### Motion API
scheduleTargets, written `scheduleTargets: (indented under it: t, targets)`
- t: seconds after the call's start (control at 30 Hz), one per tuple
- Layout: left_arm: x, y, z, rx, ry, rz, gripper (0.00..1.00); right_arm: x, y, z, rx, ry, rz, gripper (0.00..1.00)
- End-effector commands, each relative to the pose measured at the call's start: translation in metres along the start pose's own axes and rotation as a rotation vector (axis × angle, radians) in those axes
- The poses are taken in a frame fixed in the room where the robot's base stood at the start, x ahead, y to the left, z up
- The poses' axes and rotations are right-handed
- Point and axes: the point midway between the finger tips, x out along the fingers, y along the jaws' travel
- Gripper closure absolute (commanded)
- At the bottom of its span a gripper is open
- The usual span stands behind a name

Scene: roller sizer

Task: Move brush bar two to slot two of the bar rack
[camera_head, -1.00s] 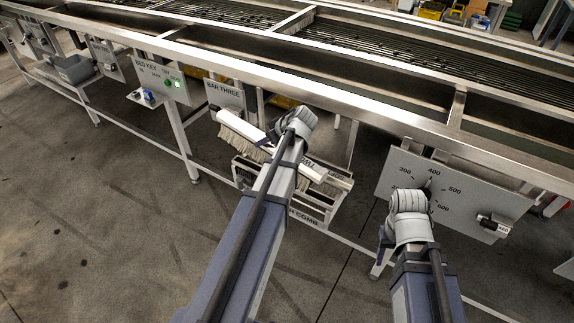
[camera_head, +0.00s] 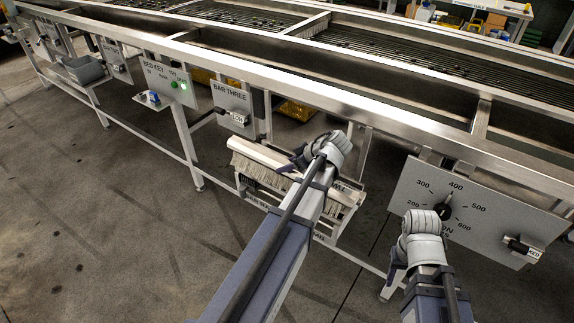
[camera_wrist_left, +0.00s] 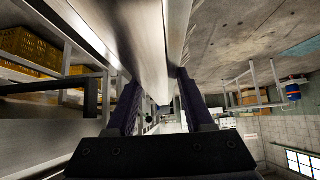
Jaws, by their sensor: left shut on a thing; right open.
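A long white brush bar with pale bristles (camera_head: 262,152) is held in my left gripper (camera_head: 298,160) in the head view. The bar is at the upper level of the bar rack (camera_head: 258,203); I cannot tell whether it touches the rack or which slot it is over. My left wrist and forearm hide its right part. In the left wrist view the pale bar (camera_wrist_left: 150,45) runs between the dark fingers of the left gripper (camera_wrist_left: 155,98). Pale bristles of other bars show in the rack. My right gripper (camera_head: 392,277) is open and empty, below the dial panel.
A dial panel (camera_head: 480,200) with a black pointer and a switch stands at right. The BAR THREE panel (camera_head: 232,100) and the BED KEY panel (camera_head: 168,78) hang along the machine frame at left. Steel legs stand near the rack. Open floor lies in front.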

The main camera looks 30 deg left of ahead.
Motion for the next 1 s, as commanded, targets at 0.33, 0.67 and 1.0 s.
scheduleTargets:
  t: [0.33, 0.67, 1.0]
  targets:
    - [0.016, 0.0, 0.016, 0.0, 0.001, 0.0, 1.0, 0.023, -0.002, -0.001, 0.0, 0.0, 0.0, 0.5]
    - [0.037, 0.0, 0.037, 0.0, 0.001, 0.0, 1.0, 0.052, -0.005, -0.003, 0.0, 0.0, 0.0, 0.5]
    - [0.041, 0.0, 0.041, 0.0, 0.001, 0.0, 1.0, 0.058, -0.005, -0.003, 0.0, 0.0, 0.0, 0.5]
